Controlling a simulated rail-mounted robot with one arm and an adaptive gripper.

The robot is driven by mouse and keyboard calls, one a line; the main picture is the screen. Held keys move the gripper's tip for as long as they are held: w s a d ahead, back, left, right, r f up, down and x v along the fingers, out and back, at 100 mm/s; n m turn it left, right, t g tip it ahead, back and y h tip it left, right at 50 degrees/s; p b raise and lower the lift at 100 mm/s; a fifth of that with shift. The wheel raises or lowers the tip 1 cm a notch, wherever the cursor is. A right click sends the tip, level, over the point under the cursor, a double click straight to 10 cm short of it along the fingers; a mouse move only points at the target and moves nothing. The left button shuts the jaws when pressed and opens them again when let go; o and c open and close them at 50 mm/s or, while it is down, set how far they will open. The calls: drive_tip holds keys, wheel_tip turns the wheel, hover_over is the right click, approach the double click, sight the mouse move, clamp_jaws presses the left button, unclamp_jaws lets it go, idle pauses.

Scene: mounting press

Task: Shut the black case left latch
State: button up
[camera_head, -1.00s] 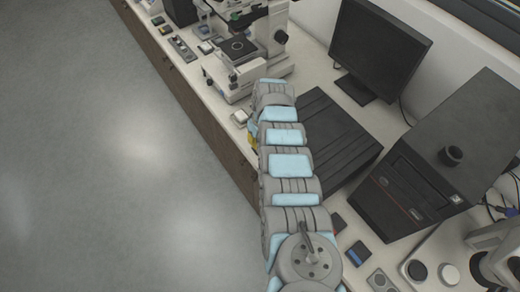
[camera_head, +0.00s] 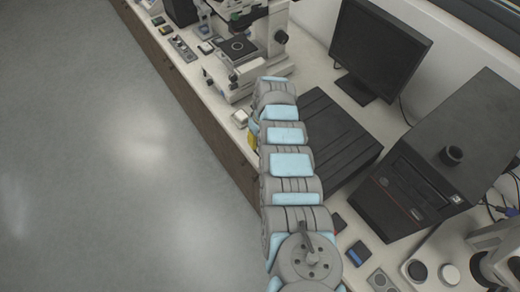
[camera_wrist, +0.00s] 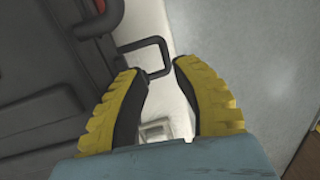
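The black case (camera_head: 338,128) lies flat on the bench in the head view, partly hidden by my arm. In the wrist view the case (camera_wrist: 45,95) fills the left side, with its dark loop handle (camera_wrist: 158,42) sticking out to the right. A dark raised piece with a red edge, seemingly a latch (camera_wrist: 98,20), sits on the case's edge at upper left; I cannot tell its exact position. My gripper (camera_wrist: 163,70) is open, its yellow fingers apart and empty, tips close to the handle's outer end. In the head view only a yellow sliver of it shows.
A dark computer tower (camera_head: 425,170) stands right of the case and a monitor (camera_head: 378,48) behind it. A microscope (camera_head: 245,50) stands at the bench's far end. A small pale object (camera_head: 240,117) lies near the bench's front edge. The floor is clear.

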wheel_tip(320, 180, up, 7)
drive_tip(key=p, duration=0.6)
drive_tip(key=shift+p, duration=0.3)
idle(0.4)
